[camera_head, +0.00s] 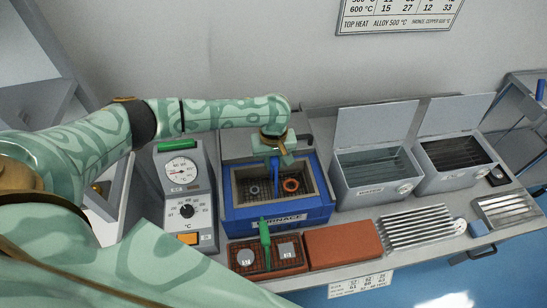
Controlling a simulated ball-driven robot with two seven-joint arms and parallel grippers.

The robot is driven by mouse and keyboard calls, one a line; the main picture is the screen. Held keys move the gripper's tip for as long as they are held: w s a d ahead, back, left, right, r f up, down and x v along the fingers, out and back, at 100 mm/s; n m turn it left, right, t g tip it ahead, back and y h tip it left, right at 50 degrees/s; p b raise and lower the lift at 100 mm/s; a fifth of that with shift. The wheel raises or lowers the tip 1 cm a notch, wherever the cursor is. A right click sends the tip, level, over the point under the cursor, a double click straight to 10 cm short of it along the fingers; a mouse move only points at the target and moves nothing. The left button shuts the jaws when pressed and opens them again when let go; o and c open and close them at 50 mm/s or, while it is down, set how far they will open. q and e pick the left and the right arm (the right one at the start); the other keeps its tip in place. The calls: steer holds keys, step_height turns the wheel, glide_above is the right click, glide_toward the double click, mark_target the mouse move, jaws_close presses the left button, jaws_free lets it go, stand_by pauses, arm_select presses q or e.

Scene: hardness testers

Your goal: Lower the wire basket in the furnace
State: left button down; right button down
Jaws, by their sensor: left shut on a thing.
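The blue furnace (236,214) stands open at the top, with a pale lined chamber and a front label reading FURNACE. A dark wire basket (262,191) shows inside its opening, with an orange ring (291,185) and a small grey piece (254,190) in it. A blue upright handle (274,174) rises from the basket. My left gripper (275,155) is above the furnace, shut on the top of this handle. The fingertips are partly hidden by the gripper body. I cannot tell whether the basket touches the furnace floor. My right gripper is not in view.
A second basket (267,266) with a green handle (265,236) stands in front of the furnace, beside a red-brown block (343,246). Dial instruments (183,190) stand to the left. Two lidded tanks (376,178) (455,160) and a slotted rack (420,228) are to the right.

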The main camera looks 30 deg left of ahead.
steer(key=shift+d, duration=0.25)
arm_select(q)
steer(key=shift+f, duration=0.3)
steer(key=c, duration=1.2)
jaws_free()
step_height(320, 180, up, 16)
steer(key=p, duration=0.7)
steer(key=shift+r, duration=0.15)
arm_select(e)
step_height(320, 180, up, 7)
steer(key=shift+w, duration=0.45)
arm_select(q)
steer(key=shift+s, duration=0.1)
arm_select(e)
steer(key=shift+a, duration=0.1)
